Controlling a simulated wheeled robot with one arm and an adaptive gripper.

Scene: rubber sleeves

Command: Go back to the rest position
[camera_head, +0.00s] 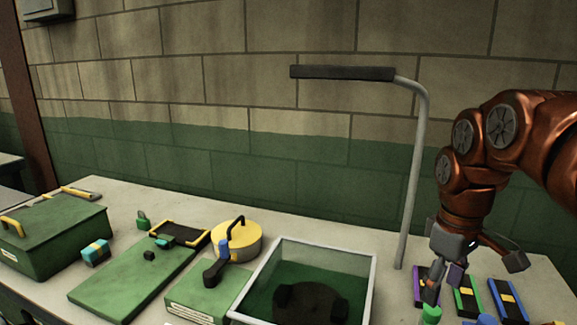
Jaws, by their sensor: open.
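My gripper (474,278) hangs from my copper-coloured arm at the right of the view, with its fingers spread and pointing down. It is open, and I see nothing held in it. It is over or just in front of the flat pieces at the right of the table, and one finger overlaps the purple piece (419,283) in the picture. I cannot tell whether it touches that piece. A green piece (467,297) and a blue piece (508,299), each with a yellow patch, lie to the right of the purple one.
A clear-walled bin (373,275) with dark contents stands at front centre. A lamp post (413,180) rises behind it. Left are a green fixture (120,277), a yellow round part (240,245), a green box (60,238) and a small teal block (95,253). A small green object (431,314) stands front right.

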